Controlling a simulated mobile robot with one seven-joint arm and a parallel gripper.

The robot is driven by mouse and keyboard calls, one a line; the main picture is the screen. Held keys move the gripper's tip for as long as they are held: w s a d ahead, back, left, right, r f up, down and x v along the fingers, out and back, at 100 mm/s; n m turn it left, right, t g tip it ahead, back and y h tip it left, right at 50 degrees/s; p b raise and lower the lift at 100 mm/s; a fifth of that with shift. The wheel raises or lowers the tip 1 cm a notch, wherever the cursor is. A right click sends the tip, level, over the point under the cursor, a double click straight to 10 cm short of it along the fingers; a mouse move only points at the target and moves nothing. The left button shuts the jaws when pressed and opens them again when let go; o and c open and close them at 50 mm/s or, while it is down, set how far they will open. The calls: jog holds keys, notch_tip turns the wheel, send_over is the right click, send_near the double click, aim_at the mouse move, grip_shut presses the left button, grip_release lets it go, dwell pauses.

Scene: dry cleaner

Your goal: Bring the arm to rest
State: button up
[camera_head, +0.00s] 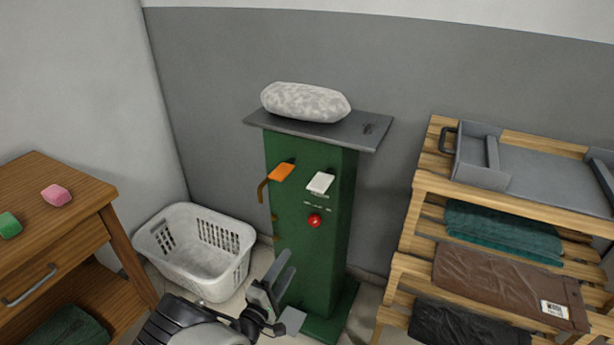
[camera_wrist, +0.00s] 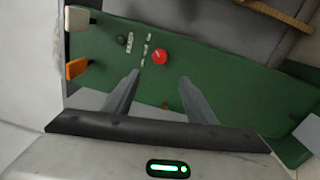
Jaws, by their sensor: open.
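My gripper (camera_head: 285,296) is in the lower middle of the head view, in front of the lower part of a green pedestal (camera_head: 335,240). Its two fingers are apart with nothing between them. In the wrist view my gripper (camera_wrist: 160,90) also shows open and empty, with the green panel (camera_wrist: 235,95) beyond the fingertips. A red button (camera_head: 315,221) sits on the panel's front, below a white lever (camera_head: 320,183) and an orange lever (camera_head: 281,172). The red button (camera_wrist: 159,56) lies just past the fingertips in the wrist view; whether they touch the panel I cannot tell.
A pale speckled bundle (camera_head: 305,102) lies on the pedestal's grey top (camera_head: 374,131). A white laundry basket (camera_head: 199,265) stands left of it. A wooden desk (camera_head: 60,235) is at far left, and a slatted wooden rack (camera_head: 425,185) with folded garments is at right.

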jog(key=w+d+r+m+g+h, duration=0.1)
jog(key=d+r+m+g+h, duration=0.55)
jog(key=d+r, duration=0.55)
jog(key=s+d+r+m+g+y, duration=0.55)
jog(key=s+d+r+g, duration=0.35)
jog(key=d+r, duration=0.35)
jog(key=s+d+r+m+t+y, duration=0.2)
jog(key=s+r+m+t+y, duration=0.35)
jog(key=s+r, duration=1.1)
notch_tip(320, 180, up, 19)
jog(key=s+n+g+y+p, duration=0.1)
jog(key=n+y+p, duration=0.1)
jog(key=p, duration=1.9)
jog(key=shift+a+f+g, duration=0.2)
jog(key=shift+a+g, duration=0.05)
jog(key=shift+g, duration=0.15)
jog(key=shift+s, duration=0.1)
